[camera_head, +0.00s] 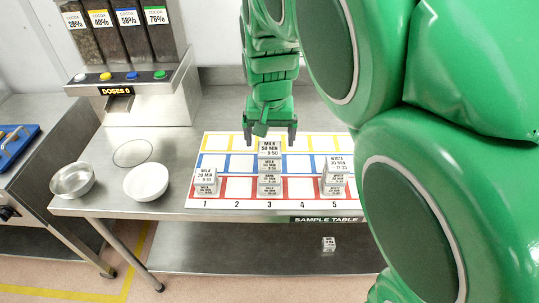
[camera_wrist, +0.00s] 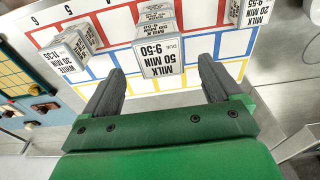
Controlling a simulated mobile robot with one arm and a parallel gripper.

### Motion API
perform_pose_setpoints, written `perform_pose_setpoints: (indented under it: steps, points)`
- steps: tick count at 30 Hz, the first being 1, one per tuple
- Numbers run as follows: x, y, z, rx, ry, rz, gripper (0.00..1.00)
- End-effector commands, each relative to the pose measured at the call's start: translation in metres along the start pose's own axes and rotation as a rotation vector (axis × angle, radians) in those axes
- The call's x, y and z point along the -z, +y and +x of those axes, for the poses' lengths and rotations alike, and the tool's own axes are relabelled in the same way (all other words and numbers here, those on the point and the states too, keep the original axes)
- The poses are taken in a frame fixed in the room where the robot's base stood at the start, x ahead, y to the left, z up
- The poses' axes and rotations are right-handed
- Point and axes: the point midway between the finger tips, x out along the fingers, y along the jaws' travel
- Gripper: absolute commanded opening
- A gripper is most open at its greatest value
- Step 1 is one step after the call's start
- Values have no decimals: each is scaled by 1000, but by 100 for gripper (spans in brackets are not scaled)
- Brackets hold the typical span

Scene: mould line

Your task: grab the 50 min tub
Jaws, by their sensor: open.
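The 50 min tub (camera_head: 270,149) is a small pale grey block labelled "MILK 50 MIN 9:50". It is in column 3 of the coloured grid mat (camera_head: 236,188), behind and above other tubs in the head view; its base is hidden there. In the wrist view the 50 min tub (camera_wrist: 160,57) shows upside down, ahead of the gap between my fingers. My gripper (camera_head: 271,136) is open and empty, just behind the tub in the head view. In the wrist view my gripper (camera_wrist: 161,80) shows its two dark fingers spread wider than the tub, apart from it.
Other tubs stand close in column 3 (camera_head: 269,186), at column 1 (camera_head: 206,179) and at column 5 (camera_head: 337,164). A tub (camera_head: 328,243) is on the lower shelf. A white bowl (camera_head: 146,183), metal bowl (camera_head: 72,181) and cocoa dispenser (camera_head: 130,95) are left.

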Motion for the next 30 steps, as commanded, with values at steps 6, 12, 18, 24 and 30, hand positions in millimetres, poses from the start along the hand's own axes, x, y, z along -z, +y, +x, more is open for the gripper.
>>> perform_pose_setpoints:
  steps: [6, 12, 18, 24, 30]
  points:
    - [-5, -1, 23, -1, -4, 0, 92]
    - [-5, -1, 47, -1, -3, 0, 92]
    - [-5, -1, 49, 0, -1, 0, 92]
    - [-4, -1, 49, 0, 0, 0, 70]
    - [-4, -1, 49, 0, 0, 0, 39]
